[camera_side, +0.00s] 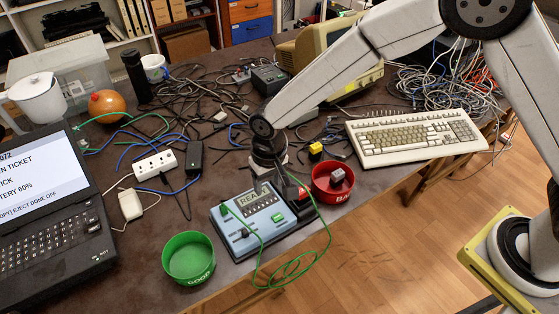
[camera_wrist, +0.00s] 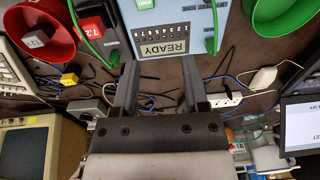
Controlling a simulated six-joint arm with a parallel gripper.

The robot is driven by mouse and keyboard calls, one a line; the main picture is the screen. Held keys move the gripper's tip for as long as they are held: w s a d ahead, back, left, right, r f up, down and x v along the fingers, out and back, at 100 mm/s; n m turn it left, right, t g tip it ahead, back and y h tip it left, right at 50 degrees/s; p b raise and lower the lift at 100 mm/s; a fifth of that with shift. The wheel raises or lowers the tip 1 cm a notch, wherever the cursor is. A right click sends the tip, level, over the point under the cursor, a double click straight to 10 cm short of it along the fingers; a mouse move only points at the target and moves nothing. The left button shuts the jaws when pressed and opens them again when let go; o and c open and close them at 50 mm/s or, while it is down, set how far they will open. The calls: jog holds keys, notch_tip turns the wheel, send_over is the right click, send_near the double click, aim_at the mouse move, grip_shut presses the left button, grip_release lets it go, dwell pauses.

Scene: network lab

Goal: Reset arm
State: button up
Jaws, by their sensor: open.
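The light-blue tester (camera_side: 256,232) lies near the table's front edge. Its display reads READY in the wrist view (camera_wrist: 164,47). A green button (camera_side: 278,217) sits on its face, and a green cable is plugged in at its upper left corner. A small dark part (camera_side: 242,233) on its lower left may be the mode slider; I cannot tell its setting. The slider is not clear in the wrist view. My gripper (camera_wrist: 160,72) is open and empty, its fingers near the display end of the tester. In the side view it is behind the tester, partly hidden.
A black unit with a red block (camera_side: 304,195) adjoins the tester's right side. A red bowl (camera_side: 332,194) with a grey cube stands beyond it. A green bowl (camera_side: 188,270) stands front left. A white power strip (camera_side: 155,164), loose cables and a keyboard (camera_side: 415,139) surround the area.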

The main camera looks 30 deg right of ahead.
jog(key=s+d+r+t, duration=0.1)
jog(key=s+d+r, duration=0.15)
jog(key=d, duration=0.45)
jog(key=s+d+r, duration=0.2)
jog(key=d+r, duration=0.2)
jog(key=d, duration=0.4)
jog(key=s+d+r+t, duration=0.1)
jog(key=s+d+r, duration=0.1)
jog(key=s+d, duration=0.7)
